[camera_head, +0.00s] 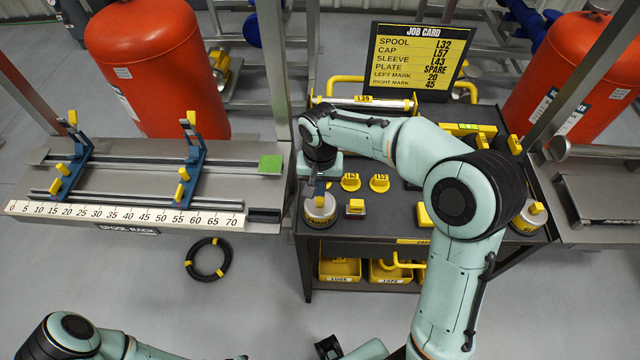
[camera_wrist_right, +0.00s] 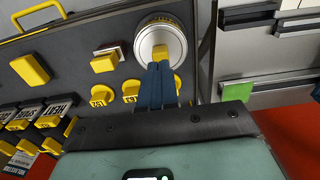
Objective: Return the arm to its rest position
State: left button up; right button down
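My right arm reaches over the dark bench. Its gripper (camera_head: 320,190) points down above a silver can with a yellow knob (camera_head: 319,211) at the bench's left front corner. In the right wrist view the blue fingers (camera_wrist_right: 160,72) lie close together. Their tips overlap the lower edge of the yellow knob on the can (camera_wrist_right: 161,35). No held object shows, and any contact with the knob is unclear. My left arm (camera_head: 70,338) shows only in part at the bottom left, and its fingers are not visible.
The spool rack (camera_head: 130,229) with two blue supports stands left, empty between them. The job card board (camera_head: 417,58) stands behind the bench. Yellow-tagged parts (camera_head: 350,182) and a small block (camera_head: 355,207) sit near the can. A black ring (camera_head: 208,259) lies on open floor.

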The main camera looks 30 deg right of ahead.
aim_at(320, 200)
pick_arm(q)
jog(key=shift+s+f+b, duration=0.25)
jog(key=shift+f+b, duration=0.15)
jog(key=shift+f, duration=0.1)
jog(key=shift+s+f+b, duration=0.25)
jog(key=shift+f+b, duration=0.15)
jog(key=shift+f, duration=0.1)
pick_arm(e)
jog(key=shift+f, duration=1.45)
pick_arm(q)
jog(key=w+r+p, duration=0.2)
jog(key=r, duration=0.1)
jog(key=w+r+p, duration=0.1)
jog(key=r+p, duration=0.1)
pick_arm(e)
notch_tip(320, 200, up, 7)
